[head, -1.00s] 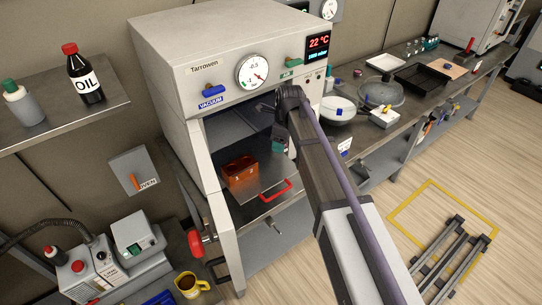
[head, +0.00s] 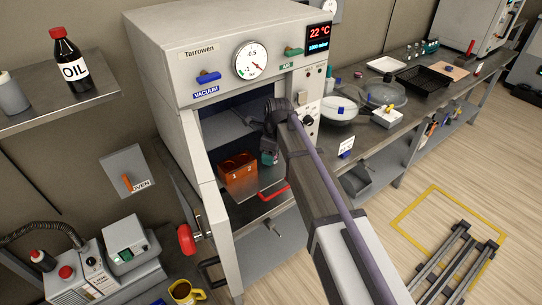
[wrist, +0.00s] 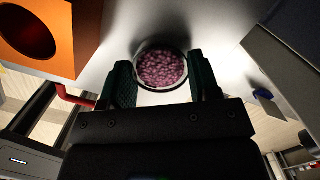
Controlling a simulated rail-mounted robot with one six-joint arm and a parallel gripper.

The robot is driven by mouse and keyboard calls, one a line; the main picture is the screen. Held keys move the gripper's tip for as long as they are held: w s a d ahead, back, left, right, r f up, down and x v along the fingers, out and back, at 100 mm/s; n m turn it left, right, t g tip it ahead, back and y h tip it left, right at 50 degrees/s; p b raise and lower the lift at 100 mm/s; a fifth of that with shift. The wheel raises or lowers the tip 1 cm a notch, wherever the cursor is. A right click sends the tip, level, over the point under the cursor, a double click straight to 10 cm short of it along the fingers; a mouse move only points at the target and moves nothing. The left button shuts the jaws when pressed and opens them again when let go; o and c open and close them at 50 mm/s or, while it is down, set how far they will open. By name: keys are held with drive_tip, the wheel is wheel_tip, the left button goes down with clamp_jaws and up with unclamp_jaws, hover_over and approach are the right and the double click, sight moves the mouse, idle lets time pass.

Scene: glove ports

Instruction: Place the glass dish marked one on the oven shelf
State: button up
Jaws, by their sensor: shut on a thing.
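In the wrist view a round glass dish (wrist: 162,68) filled with pink-purple granules sits between the two dark green fingers of my gripper (wrist: 160,82). The fingers are shut on its sides. No mark on the dish can be read. In the head view my gripper (head: 268,158) is inside the open oven (head: 176,62), above the metal shelf (head: 262,184) and right of the orange block; the dish is hidden there. The pale shelf surface lies behind the dish in the wrist view. I cannot tell whether the dish touches it.
The orange block (head: 238,176) with holes stands on the shelf, left of my gripper; it also shows in the wrist view (wrist: 60,25). A red handle (head: 273,193) is at the shelf's front. The oven door (head: 222,235) stands open at the left. A bench (head: 385,130) holds trays and glassware.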

drive_tip(key=shift+f, duration=0.25)
drive_tip(key=o, duration=0.9)
drive_tip(key=shift+r, duration=0.1)
drive_tip(key=r+p, duration=0.7)
drive_tip(key=shift+s+d+r+p, duration=0.15)
drive_tip(key=shift+d+r+p, duration=0.15)
drive_tip(key=shift+d+r, duration=0.1)
drive_tip(key=shift+s+d, duration=0.2)
drive_tip(key=s+d+n, duration=0.6)
drive_tip(key=s+n, duration=0.1)
drive_tip(key=s+d+n+h, duration=0.1)
drive_tip(key=s+d+n, duration=0.5)
drive_tip(key=s+n, duration=0.1)
drive_tip(key=s+d+n, duration=0.6)
drive_tip(key=s+n, duration=0.1)
drive_tip(key=s, duration=0.1)
drive_tip(key=shift+d+f+n, duration=0.1)
drive_tip(key=shift+d+n, duration=0.15)
drive_tip(key=shift+n, duration=0.05)
